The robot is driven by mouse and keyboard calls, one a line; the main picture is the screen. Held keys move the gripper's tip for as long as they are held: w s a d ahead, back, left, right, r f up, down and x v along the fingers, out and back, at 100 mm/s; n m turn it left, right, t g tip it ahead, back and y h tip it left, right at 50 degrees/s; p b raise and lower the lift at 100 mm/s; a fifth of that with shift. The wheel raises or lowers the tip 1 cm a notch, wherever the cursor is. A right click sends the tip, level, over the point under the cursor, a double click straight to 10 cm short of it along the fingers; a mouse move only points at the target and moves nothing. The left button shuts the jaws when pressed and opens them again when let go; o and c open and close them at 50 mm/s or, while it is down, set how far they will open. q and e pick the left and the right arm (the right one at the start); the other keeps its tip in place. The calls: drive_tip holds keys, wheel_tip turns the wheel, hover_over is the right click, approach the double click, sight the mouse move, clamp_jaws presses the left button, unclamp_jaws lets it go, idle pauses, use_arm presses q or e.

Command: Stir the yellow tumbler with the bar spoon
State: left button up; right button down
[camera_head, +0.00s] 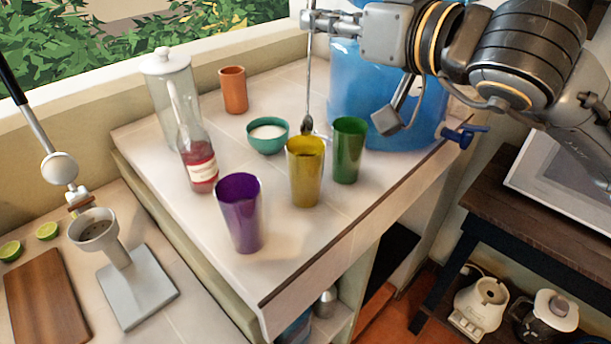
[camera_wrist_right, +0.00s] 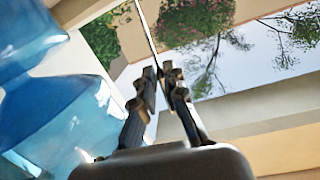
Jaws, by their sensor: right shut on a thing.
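The yellow tumbler (camera_head: 306,175) stands upright on the tiled counter in the head view. My right gripper (camera_head: 311,20) is shut on the bar spoon (camera_head: 309,75) near its upper part, high above the counter. The spoon hangs about upright, its bowl end just above or behind the tumbler's rear rim; I cannot tell which. The right wrist view shows the spoon's thin shaft (camera_wrist_right: 148,28) rising from between the fingers of my right gripper (camera_wrist_right: 163,78). My left gripper is out of view.
A green tumbler (camera_head: 348,150) stands right of the yellow one, a purple tumbler (camera_head: 240,212) front left. A teal bowl (camera_head: 268,143), red bottle (camera_head: 200,165), glass jar (camera_head: 168,90) and terracotta cup (camera_head: 233,90) stand behind. A blue water jug (camera_head: 350,85) stands behind the green tumbler.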

wheel_tip(320, 180, up, 5)
drive_tip(key=shift+p, duration=1.25)
